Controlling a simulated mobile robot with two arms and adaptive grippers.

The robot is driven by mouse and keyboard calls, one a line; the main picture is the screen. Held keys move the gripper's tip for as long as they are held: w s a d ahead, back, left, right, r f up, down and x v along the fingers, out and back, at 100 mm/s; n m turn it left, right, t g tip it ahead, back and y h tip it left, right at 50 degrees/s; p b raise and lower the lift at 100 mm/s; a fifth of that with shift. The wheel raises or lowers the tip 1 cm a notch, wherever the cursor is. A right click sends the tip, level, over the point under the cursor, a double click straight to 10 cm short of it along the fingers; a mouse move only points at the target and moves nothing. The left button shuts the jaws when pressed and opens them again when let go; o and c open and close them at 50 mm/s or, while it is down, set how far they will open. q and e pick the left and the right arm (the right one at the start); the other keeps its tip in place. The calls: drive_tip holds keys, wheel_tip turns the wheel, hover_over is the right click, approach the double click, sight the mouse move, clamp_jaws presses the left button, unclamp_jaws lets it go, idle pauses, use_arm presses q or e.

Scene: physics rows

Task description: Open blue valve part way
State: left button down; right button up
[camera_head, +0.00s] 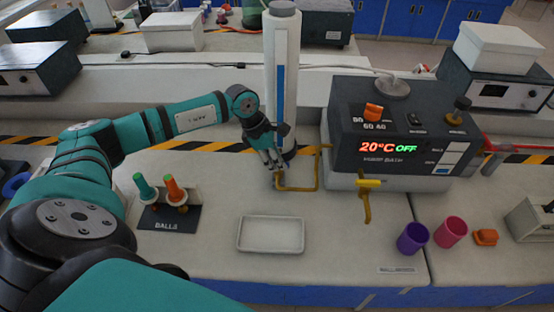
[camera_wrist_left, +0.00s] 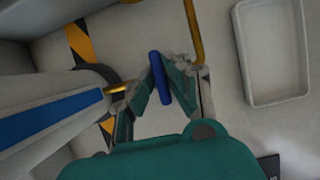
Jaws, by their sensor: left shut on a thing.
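The blue valve handle (camera_wrist_left: 160,78) shows in the left wrist view as a short blue bar between the fingertips of my left gripper (camera_wrist_left: 155,90). The gripper is shut on it. In the head view my left gripper (camera_head: 272,163) is at the foot of the white column (camera_head: 268,60), where a yellow pipe (camera_head: 317,172) runs to the right. There the gripper hides the blue handle. The pipe also shows in the left wrist view (camera_wrist_left: 193,30). How far the valve is turned cannot be told. My right gripper is not in view.
A heater box (camera_head: 350,120) reading "20°C OFF" stands right of the column, with a yellow valve (camera_head: 369,183) at its front. An empty white tray (camera_head: 240,233) lies in front. Purple (camera_head: 412,238) and pink cups (camera_head: 450,232) stand right.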

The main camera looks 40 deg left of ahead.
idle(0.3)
use_arm(q)
drive_tip(key=n+t+y+b, duration=0.1)
drive_tip(key=n, duration=0.2)
drive_tip(key=shift+n, duration=0.4)
drive_tip(key=n+t+y+b, duration=0.1)
drive_tip(key=n+b, duration=0.1)
drive_tip(key=n, duration=0.1)
drive_tip(key=shift+d+n, duration=0.1)
drive_tip(key=shift+n, duration=0.2)
drive_tip(key=shift+n+y+b, duration=0.3)
drive_tip(key=shift+n+b, duration=0.3)
drive_tip(key=shift+b, duration=0.05)
drive_tip(key=shift+r+n, duration=0.1)
drive_tip(key=shift+n, duration=0.2)
drive_tip(key=c, duration=1.3)
unclamp_jaws()
drive_tip(key=shift+s, duration=0.1)
drive_tip(key=shift+c, duration=0.2)
drive_tip(key=v, duration=1.2)
